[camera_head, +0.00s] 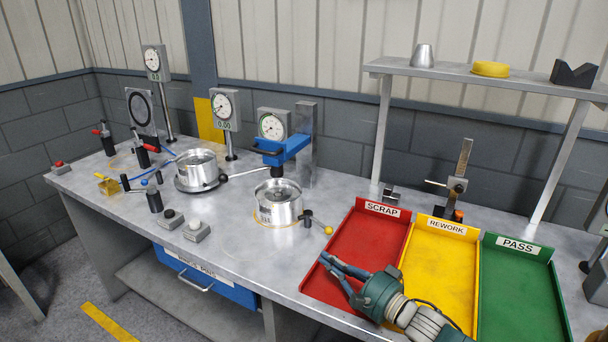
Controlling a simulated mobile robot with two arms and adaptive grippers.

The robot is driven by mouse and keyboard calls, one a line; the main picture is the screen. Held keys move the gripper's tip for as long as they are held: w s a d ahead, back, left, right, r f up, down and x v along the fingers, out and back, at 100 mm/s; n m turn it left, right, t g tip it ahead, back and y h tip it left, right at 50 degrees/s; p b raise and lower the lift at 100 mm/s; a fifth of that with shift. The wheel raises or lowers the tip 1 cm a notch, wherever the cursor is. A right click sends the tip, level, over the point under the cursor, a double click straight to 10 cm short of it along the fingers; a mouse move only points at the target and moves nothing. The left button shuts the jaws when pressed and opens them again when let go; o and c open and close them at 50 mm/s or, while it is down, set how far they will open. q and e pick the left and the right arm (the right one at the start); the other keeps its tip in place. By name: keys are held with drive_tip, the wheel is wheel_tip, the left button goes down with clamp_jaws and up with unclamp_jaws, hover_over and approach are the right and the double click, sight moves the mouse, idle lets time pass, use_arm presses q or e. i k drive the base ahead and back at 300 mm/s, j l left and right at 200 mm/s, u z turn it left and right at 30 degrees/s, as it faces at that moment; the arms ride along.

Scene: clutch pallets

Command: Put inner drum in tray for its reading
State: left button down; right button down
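Two silver metal drums stand on the bench in the head view; I cannot tell which is the inner drum. One drum (197,164) sits on a dark round base. The other drum (278,206) stands nearer, in front of the blue clamp arm, with a yellow ring at its foot. Three joined trays lie at the right: the red SCRAP tray (365,244), the yellow REWORK tray (441,268) and the green PASS tray (518,295). My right gripper (326,260) is over the red tray's left part, fingertips together, with nothing visible between them. My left gripper is out of view.
Dial gauges (224,108) stand on posts behind the drums. A lever with a yellow knob (328,231) sticks out beside the nearer drum. A shelf (480,80) stands on posts behind the trays. The bench front (235,238) is mostly clear.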

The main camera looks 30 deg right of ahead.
sight(279, 201)
drive_tip(key=i+l, duration=0.95)
